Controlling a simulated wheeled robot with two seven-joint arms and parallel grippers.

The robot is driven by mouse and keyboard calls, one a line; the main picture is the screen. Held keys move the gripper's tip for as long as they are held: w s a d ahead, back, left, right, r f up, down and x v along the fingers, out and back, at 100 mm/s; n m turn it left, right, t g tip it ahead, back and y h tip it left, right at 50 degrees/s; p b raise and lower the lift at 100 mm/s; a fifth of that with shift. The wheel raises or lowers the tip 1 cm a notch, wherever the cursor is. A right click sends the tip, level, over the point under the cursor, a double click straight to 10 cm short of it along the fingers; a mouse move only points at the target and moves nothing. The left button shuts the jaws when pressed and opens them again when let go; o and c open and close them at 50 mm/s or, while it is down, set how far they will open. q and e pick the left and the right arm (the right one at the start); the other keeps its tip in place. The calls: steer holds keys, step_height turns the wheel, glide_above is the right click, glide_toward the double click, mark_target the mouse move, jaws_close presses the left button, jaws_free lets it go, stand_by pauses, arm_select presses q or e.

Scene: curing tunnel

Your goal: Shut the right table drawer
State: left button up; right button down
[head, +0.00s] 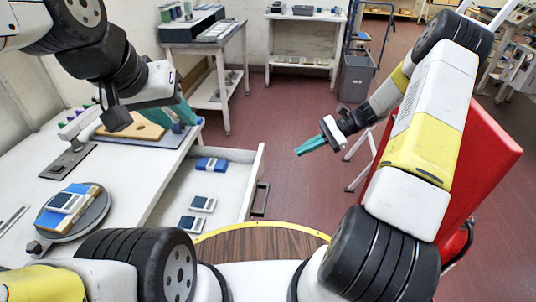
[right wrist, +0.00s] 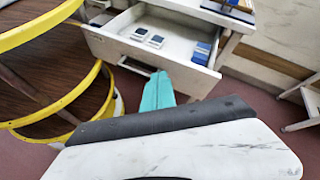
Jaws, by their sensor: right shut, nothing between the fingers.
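The right table drawer (head: 256,172) is pulled open from the white table (head: 165,165), with a dark handle (head: 260,199) on its front. It holds a blue box (head: 211,164) and two small handheld devices (head: 197,213). My right gripper (head: 312,146) is shut and empty, outside the drawer to the right of its front, apart from it in the head view. In the right wrist view its teal fingers (right wrist: 157,92) point toward the drawer front (right wrist: 185,78), overlapping it in the picture. My left gripper (head: 183,112) hangs over the table's far end; its finger gap is unclear.
On the table are a round dark stand (head: 88,222) with a device on it, and a wooden board (head: 130,130). My wood-topped round base with a yellow rim is close to the drawer. A grey bin (head: 356,76) stands further back.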

mark_target(261, 171)
step_height(261, 171, down, 15)
steer(key=w+d+m+t+y, duration=0.2)
steer(key=m+t+y, duration=0.3)
steer(key=m, duration=0.3)
steer(key=w+a, duration=0.1)
steer(key=a, duration=0.3)
steer(key=w+a, duration=0.1)
steer(key=a, duration=0.3)
steer(key=w+a, duration=0.1)
steer(key=a, duration=0.4)
steer(key=shift+a+f, duration=0.1)
